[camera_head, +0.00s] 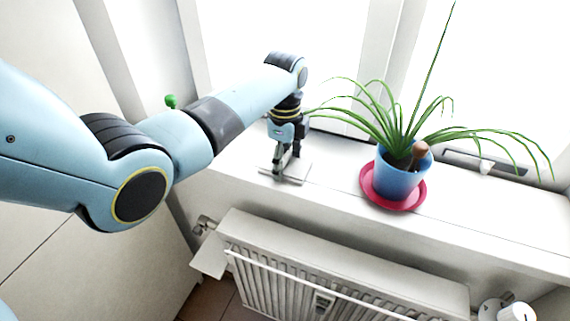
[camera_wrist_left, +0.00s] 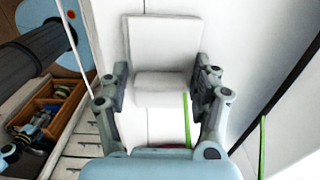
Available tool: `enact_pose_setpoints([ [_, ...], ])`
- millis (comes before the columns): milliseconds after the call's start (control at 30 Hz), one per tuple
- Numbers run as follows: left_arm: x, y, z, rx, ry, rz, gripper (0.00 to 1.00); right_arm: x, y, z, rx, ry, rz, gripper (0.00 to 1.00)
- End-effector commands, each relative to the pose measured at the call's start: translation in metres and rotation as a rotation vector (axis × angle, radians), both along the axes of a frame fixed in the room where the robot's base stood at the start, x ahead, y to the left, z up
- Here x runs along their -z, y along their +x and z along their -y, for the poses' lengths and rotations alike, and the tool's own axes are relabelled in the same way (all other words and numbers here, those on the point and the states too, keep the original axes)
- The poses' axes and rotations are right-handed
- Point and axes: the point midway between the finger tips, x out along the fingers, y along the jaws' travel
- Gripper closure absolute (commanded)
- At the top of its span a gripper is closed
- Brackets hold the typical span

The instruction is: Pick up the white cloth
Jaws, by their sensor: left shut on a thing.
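The white cloth (camera_head: 297,171) is a flat, pale square on the windowsill, left of the potted plant. My left gripper (camera_head: 284,172) points down onto it, its fingers at the cloth. In the left wrist view, the cloth (camera_wrist_left: 161,45) lies between the two fingers of my left gripper (camera_wrist_left: 161,85), with a raised fold between the fingertips. The left gripper is shut on this fold. Part of the cloth is hidden behind the gripper in the head view. My right gripper is not in view.
A plant in a blue pot (camera_head: 402,178) stands on a red saucer (camera_head: 378,196) to the right on the white sill (camera_head: 460,222). A radiator (camera_head: 330,262) is below. Window frames rise behind. A wooden box (camera_wrist_left: 45,103) with small items shows in the left wrist view.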

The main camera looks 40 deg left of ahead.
Motion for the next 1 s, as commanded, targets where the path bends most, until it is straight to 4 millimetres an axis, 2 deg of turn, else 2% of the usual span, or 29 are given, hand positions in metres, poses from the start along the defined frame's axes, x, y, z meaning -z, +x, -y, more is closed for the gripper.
enact_pose_setpoints([
  [267, -0.011, 0.001, 0.0, 0.0, 0.001, 0.003, 0.64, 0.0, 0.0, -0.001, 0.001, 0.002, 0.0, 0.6],
  [467, -0.044, 0.001, 0.001, 0.0, 0.0, 0.005, 0.64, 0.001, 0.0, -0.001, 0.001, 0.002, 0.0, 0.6],
  [500, -0.047, -0.001, 0.014, 0.003, -0.005, 0.003, 0.64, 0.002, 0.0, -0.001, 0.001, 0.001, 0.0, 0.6],
  [800, -0.088, -0.011, 0.081, 0.002, -0.004, 0.003, 0.64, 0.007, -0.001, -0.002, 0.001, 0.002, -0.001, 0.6],
  [1000, -0.105, -0.015, 0.108, 0.001, -0.003, 0.002, 0.64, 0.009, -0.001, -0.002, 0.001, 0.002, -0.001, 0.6],
])
